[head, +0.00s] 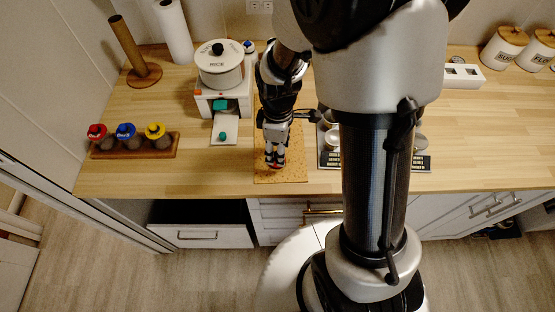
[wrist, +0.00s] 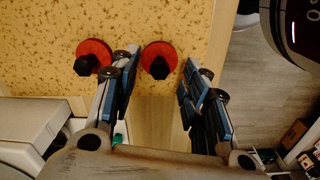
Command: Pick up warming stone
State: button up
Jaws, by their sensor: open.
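A tan speckled slab (head: 293,173) lies on the wooden counter under my gripper, and it fills much of the wrist view (wrist: 130,22). I take it for the warming stone, but I cannot be sure. Two red discs with black knobs show against it in the wrist view, a left one (wrist: 88,64) and a right one (wrist: 157,70). My gripper (head: 276,164) points down over the slab near the counter's front edge. In the wrist view, its fingers (wrist: 160,65) are apart, with the right knob between their tips. I cannot tell whether they touch it.
A white stand (head: 205,104) bearing a rice pot (head: 219,72) is left of my arm. A wooden rack (head: 165,151) holds jars with red, blue and yellow lids. Dark label boards (head: 330,160) are close on the right. An open drawer (head: 200,236) is below the counter.

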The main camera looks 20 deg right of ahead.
notch_tip(320, 180, down, 3)
jog(key=shift+b, duration=0.35)
jog(key=shift+r, duration=0.1)
jog(key=shift+c, duration=0.2)
grip_shut()
